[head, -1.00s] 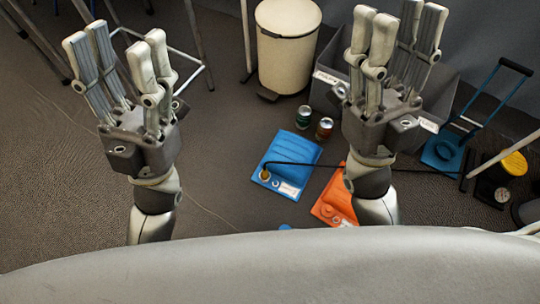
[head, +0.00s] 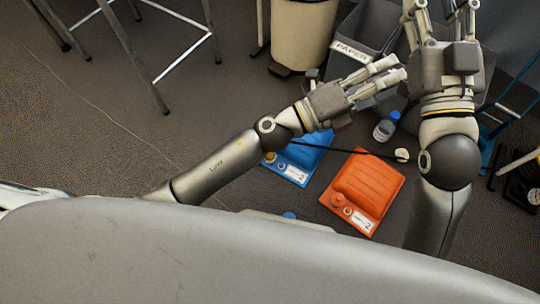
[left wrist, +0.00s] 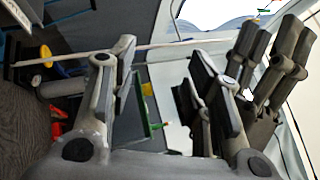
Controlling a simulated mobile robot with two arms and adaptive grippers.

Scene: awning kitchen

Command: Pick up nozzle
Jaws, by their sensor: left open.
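A thin black rod or hose (head: 350,149), which may be the nozzle, runs right from the blue canister (head: 300,165), over the orange canister (head: 368,185), towards a small white round piece (head: 402,155). I cannot tell whether they are joined. My left gripper (head: 392,73) is open and empty above and behind the rod, its fingers pointing right towards my right arm. Its spread fingers fill the left wrist view (left wrist: 165,75), where no nozzle is clear. My right gripper (head: 440,12) is raised at the top, its fingers apart and partly cut off.
A cream bin (head: 300,35) and a grey box (head: 360,35) labelled paper stand behind. Metal stool legs (head: 135,60) are at the upper left.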

